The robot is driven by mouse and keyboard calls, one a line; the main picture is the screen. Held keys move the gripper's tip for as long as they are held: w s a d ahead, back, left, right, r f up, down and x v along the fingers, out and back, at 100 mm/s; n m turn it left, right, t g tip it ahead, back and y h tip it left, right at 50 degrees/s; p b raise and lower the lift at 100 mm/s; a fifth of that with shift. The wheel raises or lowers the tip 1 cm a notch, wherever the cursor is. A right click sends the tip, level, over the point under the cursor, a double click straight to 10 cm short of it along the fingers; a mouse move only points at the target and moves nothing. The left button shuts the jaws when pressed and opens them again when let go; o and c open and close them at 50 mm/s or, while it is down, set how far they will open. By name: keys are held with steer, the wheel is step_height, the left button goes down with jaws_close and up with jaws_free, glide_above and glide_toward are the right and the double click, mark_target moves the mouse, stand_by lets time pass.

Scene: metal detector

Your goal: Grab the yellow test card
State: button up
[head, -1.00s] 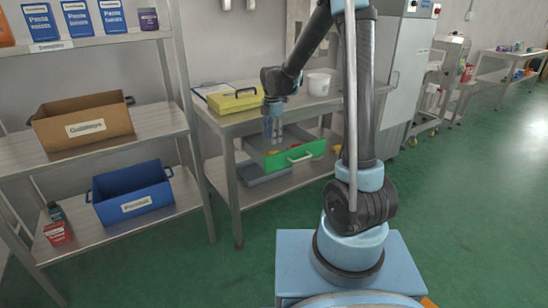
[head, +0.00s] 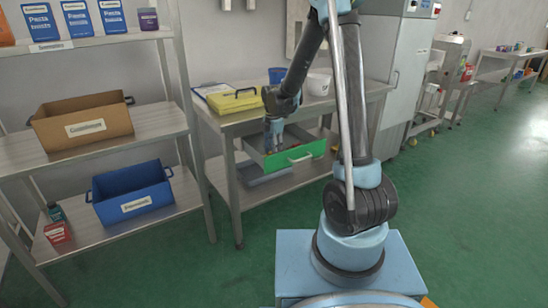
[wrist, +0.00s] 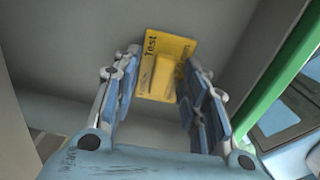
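The yellow test card (wrist: 166,62) lies on the grey floor of the open drawer, with the word "Test" on it and a raised yellow block on its face. My gripper (wrist: 160,80) is open above the card in the wrist view, its two fingers on either side of the card's near part. The fingers look apart from each other with nothing held between them. In the head view my gripper (head: 272,148) reaches down into the green-fronted drawer (head: 300,154). The card is hidden there behind the gripper and drawer front.
The drawer's side walls and its green front stand close around my gripper. A yellow case (head: 235,101) and a white tub (head: 318,84) sit on the table top (head: 250,117) above. Shelves with a brown box (head: 82,120) and a blue box (head: 132,192) stand at left.

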steer(key=shift+c, duration=0.6)
jaws_close()
